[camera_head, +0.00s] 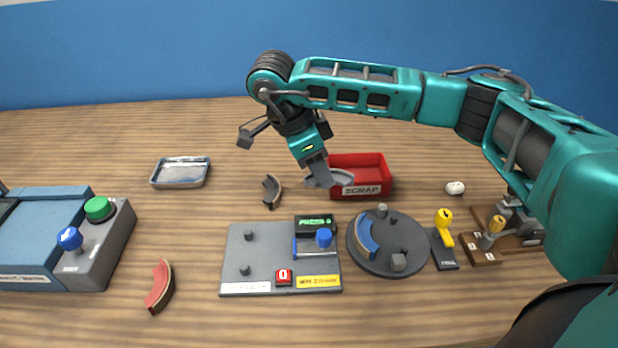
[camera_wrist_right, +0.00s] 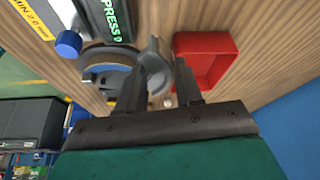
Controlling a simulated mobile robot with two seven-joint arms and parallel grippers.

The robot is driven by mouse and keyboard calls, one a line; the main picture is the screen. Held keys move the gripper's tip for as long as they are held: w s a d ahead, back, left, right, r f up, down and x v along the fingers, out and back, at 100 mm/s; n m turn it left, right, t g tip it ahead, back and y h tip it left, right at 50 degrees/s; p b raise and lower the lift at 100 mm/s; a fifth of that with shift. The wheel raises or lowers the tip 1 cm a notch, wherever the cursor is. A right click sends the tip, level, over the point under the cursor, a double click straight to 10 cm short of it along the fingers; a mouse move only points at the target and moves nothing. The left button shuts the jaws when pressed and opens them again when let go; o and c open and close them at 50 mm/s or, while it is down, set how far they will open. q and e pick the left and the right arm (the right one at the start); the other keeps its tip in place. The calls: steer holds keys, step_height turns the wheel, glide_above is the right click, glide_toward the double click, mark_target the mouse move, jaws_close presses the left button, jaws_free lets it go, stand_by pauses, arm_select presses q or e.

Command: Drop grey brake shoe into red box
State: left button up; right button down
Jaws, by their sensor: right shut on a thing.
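The grey brake shoe (camera_head: 341,179) is a curved piece held in my right gripper (camera_head: 318,180), which is shut on it. It overlaps the left front of the red box (camera_head: 374,165), labelled SCRAP, in the head view. In the right wrist view the shoe (camera_wrist_right: 153,56) sits between the fingertips of the gripper (camera_wrist_right: 168,75). There the open red box (camera_wrist_right: 222,45) lies just to the right of the shoe, which appears beside its opening. The box looks empty in the wrist view. My left gripper is out of view.
A dark curved shoe (camera_head: 271,191) lies left of the box. A metal tray (camera_head: 181,173) stands farther left. A grey fixture plate (camera_head: 262,268) and a round disc (camera_head: 388,262) with a blue shoe (camera_head: 366,238) are in front. A red shoe (camera_head: 160,288) lies front left.

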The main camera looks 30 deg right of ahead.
steer(key=m, duration=0.1)
steer(key=d+m+g, duration=0.1)
steer(key=m+y, duration=0.1)
steer(key=m, duration=0.1)
steer(key=shift+w+d+b, duration=0.3)
steer(key=shift+w+d, duration=0.05)
steer(key=w+d+r+m+t+y+b, duration=0.15)
steer(key=d+m+y, duration=0.35)
steer(key=m, duration=1.1)
steer(key=d+r+m+t+y+b, duration=0.25)
steer(key=d+m, duration=0.45)
steer(key=m, duration=0.9)
step_height(320, 180, down, 5)
steer(key=b, duration=0.7)
steer(key=shift+a+f, duration=0.1)
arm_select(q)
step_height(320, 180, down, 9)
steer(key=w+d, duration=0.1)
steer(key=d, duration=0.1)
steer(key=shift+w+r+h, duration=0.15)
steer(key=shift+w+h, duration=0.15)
arm_select(e)
steer(key=shift+f, duration=0.15)
